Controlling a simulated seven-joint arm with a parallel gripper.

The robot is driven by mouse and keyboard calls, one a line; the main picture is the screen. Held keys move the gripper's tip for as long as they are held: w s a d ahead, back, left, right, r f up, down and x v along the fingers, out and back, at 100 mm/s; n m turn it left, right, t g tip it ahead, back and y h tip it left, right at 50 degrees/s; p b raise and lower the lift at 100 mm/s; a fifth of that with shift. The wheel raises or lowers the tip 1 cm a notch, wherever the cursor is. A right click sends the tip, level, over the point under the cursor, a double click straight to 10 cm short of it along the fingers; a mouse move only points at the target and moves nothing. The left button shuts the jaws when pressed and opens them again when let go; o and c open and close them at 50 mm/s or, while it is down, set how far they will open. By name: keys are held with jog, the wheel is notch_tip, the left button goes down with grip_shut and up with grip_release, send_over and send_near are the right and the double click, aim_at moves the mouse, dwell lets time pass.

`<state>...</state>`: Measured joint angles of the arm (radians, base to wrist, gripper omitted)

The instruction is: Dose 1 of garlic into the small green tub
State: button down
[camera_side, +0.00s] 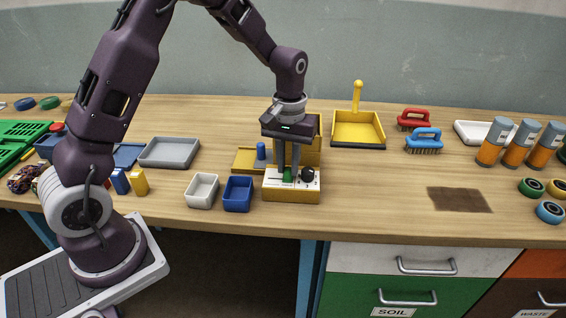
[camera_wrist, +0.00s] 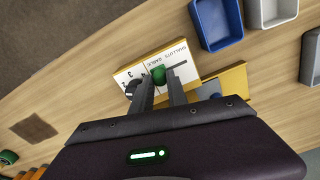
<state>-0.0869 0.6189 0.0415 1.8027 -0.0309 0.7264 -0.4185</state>
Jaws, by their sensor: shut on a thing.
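A yellow dosing machine (camera_side: 291,196) stands on the bench with a white control panel (camera_side: 272,183). In the wrist view the panel (camera_wrist: 126,75) bears the words SHALLOTS and GARLIC, numbers and a black dial (camera_wrist: 132,88). My gripper (camera_side: 287,176) points down at the panel and is shut on a green knob (camera_wrist: 158,73). The black dial also shows in the side view (camera_side: 308,174), just right of my fingers. Which way the knob is turned I cannot tell. I see no small green tub. A white tub (camera_side: 202,191) and a blue tub (camera_side: 238,194) stand left of the machine.
A blue peg (camera_side: 261,152) stands on the machine's yellow base. A grey tray (camera_side: 169,153) lies left, a yellow dustpan (camera_side: 358,128) behind right. Red (camera_side: 414,119) and blue (camera_side: 424,140) brushes and several orange-grey bottles (camera_side: 494,141) stand right.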

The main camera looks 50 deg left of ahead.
jog(key=shift+w+d, duration=0.2)
jog(key=c, duration=1.3)
grip_release()
jog(key=shift+s+a, duration=0.95)
jog(key=s+d+r+m+t, duration=0.1)
jog(key=s+r, duration=0.2)
jog(key=r, duration=0.4)
jog(key=s+d+r+m+t, duration=0.1)
jog(key=s+d+r, duration=0.15)
jog(key=r, duration=0.55)
jog(key=s+d+r+m+t, duration=0.1)
jog(key=s+r+m, duration=0.1)
jog(key=s, duration=0.6)
jog(key=s+d+r+m+t, duration=0.1)
jog(key=s+t, duration=0.1)
jog(key=s, duration=0.6)
jog(key=shift+d+r+m, duration=0.2)
jog(key=shift+r+m, duration=0.2)
